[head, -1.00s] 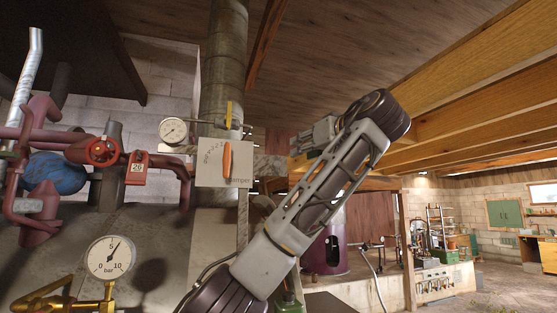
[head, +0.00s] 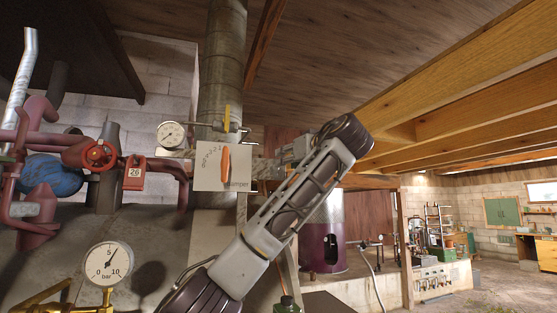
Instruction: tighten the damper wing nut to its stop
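The white damper plate (head: 212,172) with its scale stands in front of the flue pipe (head: 222,75). An orange pointer (head: 226,166) stands near upright on it. A yellow lever (head: 227,117) sits on a rod above the plate. I cannot make out the wing nut for certain; small metal parts show at the rod's right end. My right arm rises from the bottom and bends back left. My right gripper (head: 281,160) is just right of the plate, apart from the pointer, partly hidden by my arm. Its fingers are too unclear to read. My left gripper is out of view.
A dial thermometer (head: 171,134) is left of the rod. Red pipes with a valve wheel (head: 99,155) and a red tag (head: 133,172) crowd the left. A pressure gauge (head: 108,262) stands lower left. A purple vessel (head: 325,245) stands behind my arm. Wooden beams (head: 470,95) run overhead.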

